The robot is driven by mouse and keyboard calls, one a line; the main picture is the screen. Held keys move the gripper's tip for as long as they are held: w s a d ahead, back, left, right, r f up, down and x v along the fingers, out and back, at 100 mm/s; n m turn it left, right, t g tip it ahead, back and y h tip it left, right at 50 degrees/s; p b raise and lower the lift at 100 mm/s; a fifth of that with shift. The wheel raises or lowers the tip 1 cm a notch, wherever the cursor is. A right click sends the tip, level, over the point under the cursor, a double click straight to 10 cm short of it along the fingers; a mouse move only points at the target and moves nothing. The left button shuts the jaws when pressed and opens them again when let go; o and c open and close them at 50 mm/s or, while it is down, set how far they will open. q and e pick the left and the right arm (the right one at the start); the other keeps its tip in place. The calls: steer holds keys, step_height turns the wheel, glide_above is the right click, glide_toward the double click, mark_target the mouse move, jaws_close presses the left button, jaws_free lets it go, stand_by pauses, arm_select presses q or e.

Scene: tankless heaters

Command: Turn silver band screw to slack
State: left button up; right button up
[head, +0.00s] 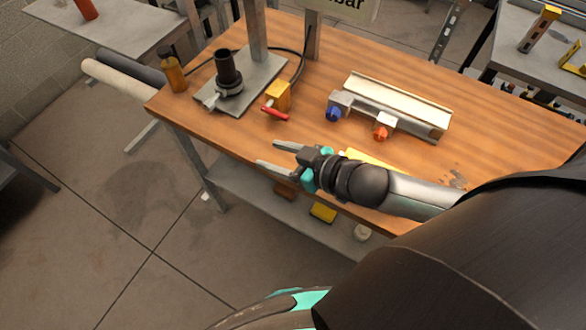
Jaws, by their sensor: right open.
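A black upright pipe (227,66) stands on a grey plate (255,82) at the left part of the wooden table. A silver band (229,90) is around its lower part, and a small silver screw piece (211,101) sticks out at the band's lower left. Its fine shape is too small to tell. My right gripper (266,154) is open and empty, its two fingers pointing left. It is over the table's front edge, below and to the right of the band and apart from it. My left gripper is not in view.
A yellow block with a red handle (277,97) sits right of the plate, with a black cable behind. An amber bottle (172,72) stands at the left corner. A metal rail unit with blue and orange knobs (390,104) lies right of centre. Posts rise behind the pipe.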

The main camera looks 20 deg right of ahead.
steer(key=shift+s+d+f+m+h, duration=0.1)
steer(key=shift+s+m+h, duration=0.25)
steer(key=shift+h, duration=0.15)
steer(key=shift+s+d+f+m+h, duration=0.1)
steer(key=shift+s+m+h, duration=0.2)
steer(key=shift+h, duration=0.2)
